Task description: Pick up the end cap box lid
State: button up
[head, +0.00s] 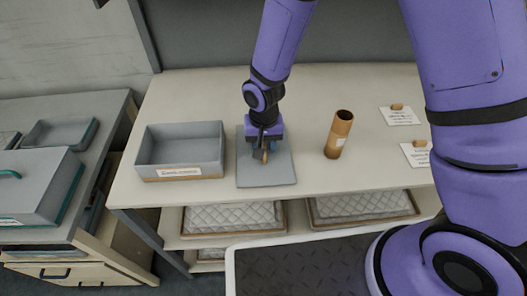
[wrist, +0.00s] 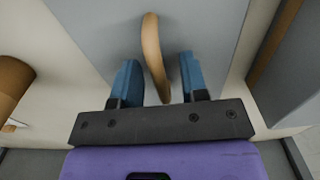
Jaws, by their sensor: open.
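The end cap box lid (head: 269,177) is a flat grey panel lying on the table, just right of an open grey box (head: 180,151) with a label on its front. A tan curved handle (wrist: 153,58) stands up from the lid (wrist: 100,22) in the wrist view. My gripper (head: 265,147) is over the lid, pointing down. In the wrist view its blue fingertips (wrist: 158,72) are open, one on each side of the handle, with gaps between. Whether the fingers touch the lid I cannot tell.
A brown cardboard tube (head: 338,135) stands upright right of the lid. Two white cards (head: 401,116) with tan holders lie farther right. A side bench at left holds a grey lidded box (head: 38,185) and a tray (head: 60,133). Quilted wadding (head: 232,217) lies on the shelf below.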

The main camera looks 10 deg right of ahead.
jog(key=shift+c, duration=0.4)
grip_shut()
